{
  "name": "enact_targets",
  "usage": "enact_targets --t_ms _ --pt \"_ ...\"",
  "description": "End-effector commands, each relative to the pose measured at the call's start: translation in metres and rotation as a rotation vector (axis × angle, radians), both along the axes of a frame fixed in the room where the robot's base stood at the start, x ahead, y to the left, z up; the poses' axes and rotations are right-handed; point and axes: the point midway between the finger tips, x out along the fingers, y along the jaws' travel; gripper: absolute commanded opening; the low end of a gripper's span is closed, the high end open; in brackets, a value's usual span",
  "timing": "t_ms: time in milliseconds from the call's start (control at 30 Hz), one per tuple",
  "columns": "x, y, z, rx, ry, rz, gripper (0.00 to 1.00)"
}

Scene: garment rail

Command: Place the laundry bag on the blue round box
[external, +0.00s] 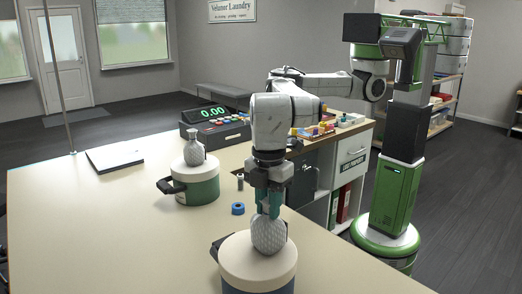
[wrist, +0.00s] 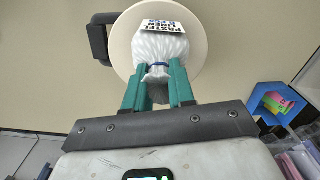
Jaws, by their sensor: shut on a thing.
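My gripper (external: 268,208) points down and is shut on the neck of a white patterned laundry bag (external: 268,236). In the wrist view the bag (wrist: 160,48) has a blue tie and a printed label, with its neck between the teal fingers. The bag is over the cream lid of a round box (external: 236,266) whose visible lower side is dark blue. The lid (wrist: 120,42) surrounds the bag in the wrist view. The bag's bottom overlaps the lid; I cannot tell whether it touches.
A green round box (external: 200,192) with a dark handle stands farther back, with another pale bag (external: 194,152) on its lid. A blue tape roll (external: 238,208) lies between the boxes. A cash register (external: 214,125) and white pad (external: 115,157) are behind. The table's left front is clear.

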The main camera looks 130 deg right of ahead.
Motion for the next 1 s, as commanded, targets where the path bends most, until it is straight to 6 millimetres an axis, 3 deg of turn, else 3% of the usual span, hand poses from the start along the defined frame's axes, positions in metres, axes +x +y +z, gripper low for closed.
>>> enact_targets --t_ms 333,367,600,1000 --pt "0.0 0.0005 -0.0023 0.001 -0.002 0.0 0.0" --pt "0.0 0.0004 -0.0025 0.001 -0.002 0.0 0.26" --pt "0.0 0.0004 -0.0023 0.001 -0.002 0.0 0.49" --pt "0.0003 0.0008 0.0068 0.002 -0.003 0.0 0.49"
